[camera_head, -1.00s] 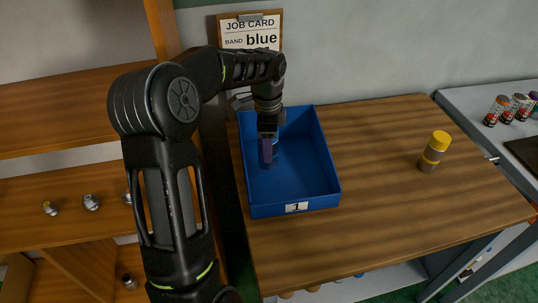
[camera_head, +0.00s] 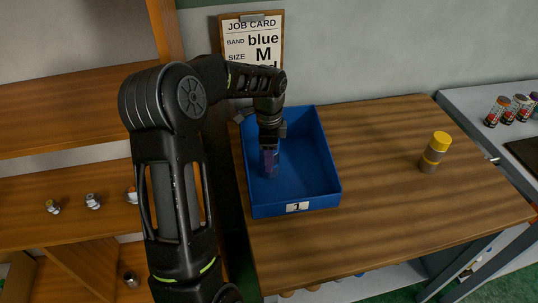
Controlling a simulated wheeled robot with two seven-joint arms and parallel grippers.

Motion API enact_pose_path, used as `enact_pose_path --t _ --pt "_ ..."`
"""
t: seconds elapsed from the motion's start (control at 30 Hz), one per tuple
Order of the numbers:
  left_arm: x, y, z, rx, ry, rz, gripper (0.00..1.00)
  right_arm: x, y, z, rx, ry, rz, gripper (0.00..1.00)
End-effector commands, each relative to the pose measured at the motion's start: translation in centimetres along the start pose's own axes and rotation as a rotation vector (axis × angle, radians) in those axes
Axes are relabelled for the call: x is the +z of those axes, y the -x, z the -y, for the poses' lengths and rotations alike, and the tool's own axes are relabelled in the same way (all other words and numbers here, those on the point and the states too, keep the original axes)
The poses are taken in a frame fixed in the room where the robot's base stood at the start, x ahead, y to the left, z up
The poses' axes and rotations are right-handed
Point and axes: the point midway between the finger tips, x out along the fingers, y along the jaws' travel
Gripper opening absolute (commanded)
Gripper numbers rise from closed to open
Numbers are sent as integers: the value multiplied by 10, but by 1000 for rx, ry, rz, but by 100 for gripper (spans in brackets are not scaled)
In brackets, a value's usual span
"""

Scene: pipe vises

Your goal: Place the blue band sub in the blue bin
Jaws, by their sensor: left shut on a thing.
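The blue bin (camera_head: 308,182) sits on the left part of the wooden workbench, with a "1" label on its front wall. My left gripper (camera_head: 269,160) reaches down into the bin from above, near its left side. It is shut on the blue band sub (camera_head: 271,171), which is mostly hidden behind the fingers. Whether the sub touches the bin floor cannot be told. My right gripper is not in view.
A yellow-capped grey sub (camera_head: 433,152) stands upright on the right of the wooden bench (camera_head: 380,200). A job card (camera_head: 253,40) reading blue, M hangs behind. Several small fittings sit on the left shelf (camera_head: 70,222). Several banded cylinders (camera_head: 497,111) stand on the far right bench.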

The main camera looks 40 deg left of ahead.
Motion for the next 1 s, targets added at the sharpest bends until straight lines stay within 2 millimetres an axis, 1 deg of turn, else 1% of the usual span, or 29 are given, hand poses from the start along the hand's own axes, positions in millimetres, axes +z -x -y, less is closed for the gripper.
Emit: enact_pose_path --t 0.07,0.1,0.33,0.57,0.73,0.87,1.0 --pt "0 -2 0 -2 0 -1 0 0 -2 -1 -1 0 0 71" --pt "0 -2 0 0 0 0 52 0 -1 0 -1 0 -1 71" --pt "0 -2 0 0 0 0 71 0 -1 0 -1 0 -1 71" --pt "0 -2 0 0 0 0 72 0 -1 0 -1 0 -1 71" --pt "0 4 0 -1 0 0 72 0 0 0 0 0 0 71" --pt "0 20 1 -4 -1 0 72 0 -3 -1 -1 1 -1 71" --pt "-1 47 1 -5 0 -1 72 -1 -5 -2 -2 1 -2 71"
